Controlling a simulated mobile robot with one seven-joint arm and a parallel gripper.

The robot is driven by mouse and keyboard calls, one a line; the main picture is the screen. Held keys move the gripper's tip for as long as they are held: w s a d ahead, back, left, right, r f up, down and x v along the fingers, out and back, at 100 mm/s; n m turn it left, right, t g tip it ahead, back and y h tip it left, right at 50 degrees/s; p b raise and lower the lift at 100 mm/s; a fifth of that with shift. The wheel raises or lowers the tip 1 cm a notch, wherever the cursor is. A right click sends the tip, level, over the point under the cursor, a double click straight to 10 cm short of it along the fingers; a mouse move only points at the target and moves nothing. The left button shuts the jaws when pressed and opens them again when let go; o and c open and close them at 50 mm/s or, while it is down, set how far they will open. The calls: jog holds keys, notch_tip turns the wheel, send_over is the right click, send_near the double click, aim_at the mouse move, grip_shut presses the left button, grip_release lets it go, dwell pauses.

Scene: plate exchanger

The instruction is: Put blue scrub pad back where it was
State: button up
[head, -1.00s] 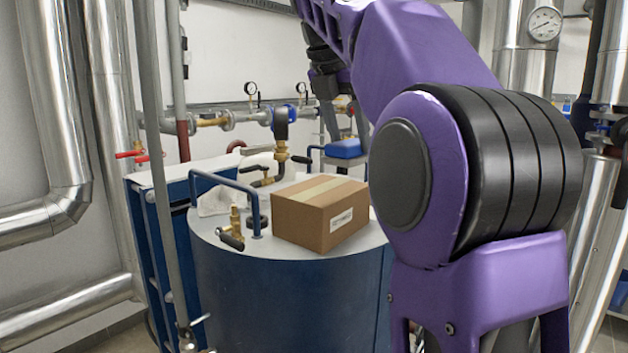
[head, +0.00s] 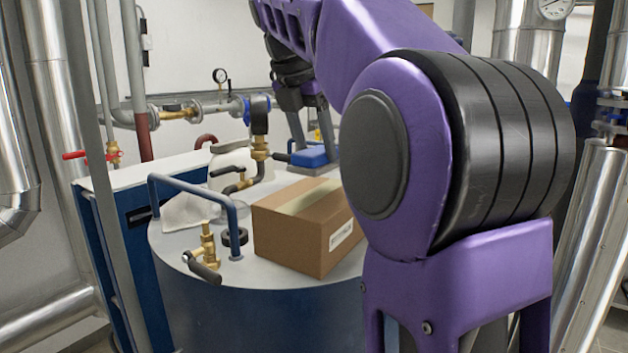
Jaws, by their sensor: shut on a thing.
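The blue scrub pad (head: 312,158) is a small blue block in the head view, just behind the cardboard box. My gripper (head: 312,142) comes down from above with its grey fingers shut on the pad. The pad is low over the back part of the round tank's pale top (head: 240,262). I cannot tell whether it touches that top. My purple arm hides the area to the right of the pad.
The cardboard box (head: 300,235) stands on the tank top in front of the pad. A blue handrail (head: 190,180), a brass valve (head: 207,245), a dark ring (head: 234,237) and a whitish cloth (head: 187,211) are left of it. A gauge pipe (head: 260,150) rises left of my gripper.

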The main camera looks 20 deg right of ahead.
aim_at(309, 152)
notch_tip(309, 152, down, 5)
jog(key=shift+f+b, duration=0.2)
jog(key=shift+b, duration=0.55)
jog(key=o, duration=1.4)
jog(key=shift+w, duration=0.1)
jog(key=shift+o, duration=0.2)
jog(key=p+v, duration=0.3)
jog(key=v, duration=0.7)
jog(key=shift+v, duration=1.05)
